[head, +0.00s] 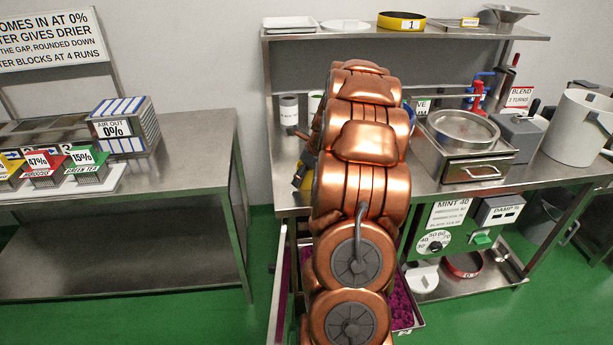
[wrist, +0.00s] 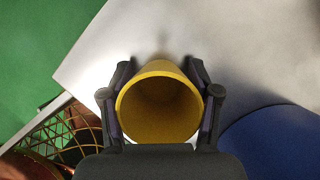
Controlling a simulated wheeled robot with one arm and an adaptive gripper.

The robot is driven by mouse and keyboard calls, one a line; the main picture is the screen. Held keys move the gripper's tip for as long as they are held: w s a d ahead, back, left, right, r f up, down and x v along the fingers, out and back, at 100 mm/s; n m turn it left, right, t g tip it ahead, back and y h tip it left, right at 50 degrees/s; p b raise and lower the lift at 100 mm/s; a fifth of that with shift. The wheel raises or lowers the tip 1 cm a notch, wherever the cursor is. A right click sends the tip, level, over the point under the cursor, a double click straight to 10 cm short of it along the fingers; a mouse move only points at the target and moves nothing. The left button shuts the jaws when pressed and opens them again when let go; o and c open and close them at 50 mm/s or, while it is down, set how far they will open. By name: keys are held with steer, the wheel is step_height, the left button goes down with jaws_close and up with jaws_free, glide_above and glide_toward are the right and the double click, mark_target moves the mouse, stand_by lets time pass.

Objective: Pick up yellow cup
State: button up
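The yellow cup (wrist: 160,108) is in the wrist view, its round mouth facing the camera. My gripper (wrist: 160,72) has one dark finger on each side of it, close along its wall. I cannot tell whether both fingers press on the cup. The cup's base is hidden, so I cannot tell whether it stands on the metal surface (wrist: 230,60) or is held above it. A small yellow patch (head: 306,179) shows left of the arm, too covered to identify.
In the wrist view, a rounded blue thing (wrist: 272,143) lies close on the right and a gold wire mesh (wrist: 65,135) at lower left. A metal box with a round pan (head: 464,128) is right.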

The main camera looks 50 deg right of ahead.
steer(key=shift+c, duration=1.3)
step_height(320, 180, up, 10)
steer(key=shift+r+b, duration=0.1)
steer(key=shift+b, duration=0.55)
